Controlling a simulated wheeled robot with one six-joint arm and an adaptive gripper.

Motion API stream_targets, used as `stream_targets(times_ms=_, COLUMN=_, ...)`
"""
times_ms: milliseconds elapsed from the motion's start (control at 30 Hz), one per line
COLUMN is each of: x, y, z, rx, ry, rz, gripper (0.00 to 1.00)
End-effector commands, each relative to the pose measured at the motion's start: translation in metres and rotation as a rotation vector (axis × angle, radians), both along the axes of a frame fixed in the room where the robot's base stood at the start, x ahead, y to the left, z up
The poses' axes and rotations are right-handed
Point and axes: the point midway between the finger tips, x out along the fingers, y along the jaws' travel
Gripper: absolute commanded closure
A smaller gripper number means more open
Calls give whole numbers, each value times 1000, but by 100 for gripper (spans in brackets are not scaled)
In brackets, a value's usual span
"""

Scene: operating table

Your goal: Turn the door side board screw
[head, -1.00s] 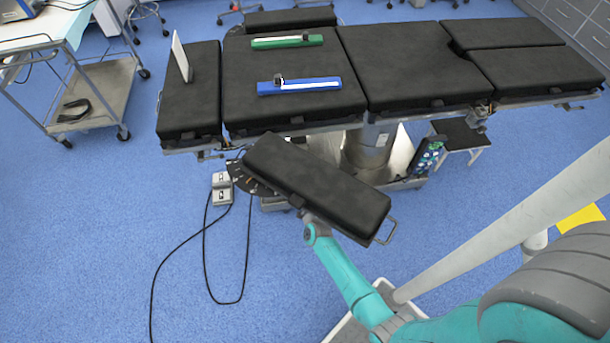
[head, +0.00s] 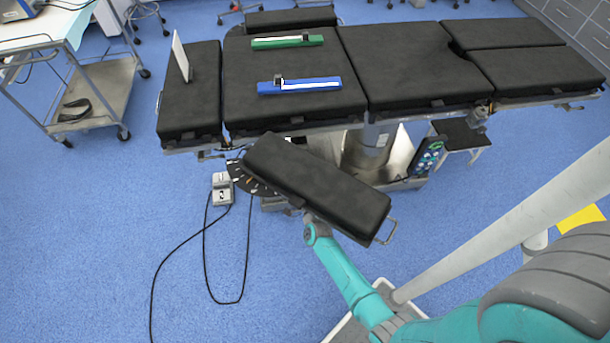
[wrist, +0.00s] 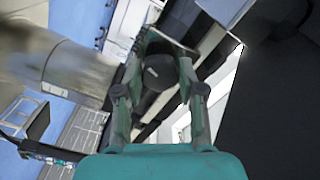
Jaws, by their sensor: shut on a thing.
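A padded black side board (head: 318,187) juts out from the operating table towards me in the head view, at an angle. My arm reaches up under it there, and the board hides my gripper. In the wrist view my gripper (wrist: 162,65) has its two fingers on either side of a dark round screw knob (wrist: 158,75) and is shut on it. The knob's far end and the fingertip contacts are partly hidden in shadow. A large black surface, seemingly the board's underside (wrist: 275,115), fills the right of the wrist view.
The operating table (head: 400,68) carries a green bar (head: 287,41) and a blue bar (head: 300,86). A foot pedal (head: 222,188) with cables lies on the floor. A trolley (head: 105,95) stands at left. The floor at front left is otherwise clear.

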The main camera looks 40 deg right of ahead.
Motion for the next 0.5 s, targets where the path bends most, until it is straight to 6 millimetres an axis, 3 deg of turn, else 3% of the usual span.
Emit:
stream_targets(times_ms=467, x=0, y=0, z=0, rx=14, ry=-9, rz=-1, gripper=96)
stream_targets(times_ms=500, x=0, y=-1, z=0, rx=14, ry=-9, rz=-1, gripper=59)
